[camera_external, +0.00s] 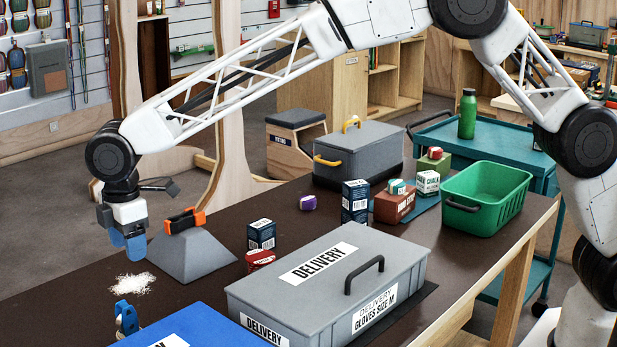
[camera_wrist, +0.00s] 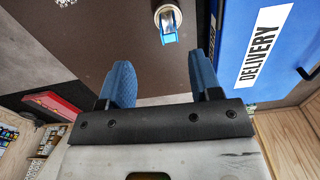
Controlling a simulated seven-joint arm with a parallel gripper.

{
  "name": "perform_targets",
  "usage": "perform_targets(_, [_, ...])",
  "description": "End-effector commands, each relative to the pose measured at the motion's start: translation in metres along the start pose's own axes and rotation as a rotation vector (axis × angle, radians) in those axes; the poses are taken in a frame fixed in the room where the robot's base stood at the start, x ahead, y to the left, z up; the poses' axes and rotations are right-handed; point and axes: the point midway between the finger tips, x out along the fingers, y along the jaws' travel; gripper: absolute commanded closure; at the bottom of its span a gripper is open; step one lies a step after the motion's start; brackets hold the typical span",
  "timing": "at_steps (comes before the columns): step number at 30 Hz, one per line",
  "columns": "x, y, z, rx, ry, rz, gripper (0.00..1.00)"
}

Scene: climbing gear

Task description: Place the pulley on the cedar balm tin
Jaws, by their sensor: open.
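A blue pulley (camera_external: 126,318) stands near the front left of the table in the external view. In the wrist view the pulley (camera_wrist: 169,26) is over a round, pale-rimmed thing (camera_wrist: 156,14), which looks like the cedar balm tin. The pulley seems to rest on it, but I cannot tell the contact for sure. No label on the tin is readable. My gripper (camera_external: 130,246) is raised over the left side of the table, behind the pulley and apart from it. In the wrist view my gripper (camera_wrist: 165,82) has its blue fingers spread, with nothing between them.
A blue DELIVERY box (camera_external: 190,328) is close to the right of the pulley. White powder (camera_external: 132,283) lies behind the pulley. A grey pedestal (camera_external: 190,255) bears an orange and black item (camera_external: 184,220). A grey DELIVERY box (camera_external: 320,285) fills the front middle.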

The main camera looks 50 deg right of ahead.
Motion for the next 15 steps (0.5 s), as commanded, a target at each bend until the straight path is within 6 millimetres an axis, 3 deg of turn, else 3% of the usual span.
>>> perform_targets(7, [-0.046,0.013,0.08,0.127,0.014,0.015,0.42])
perform_targets(15, [-0.092,0.013,0.176,0.281,0.029,0.03,0.42])
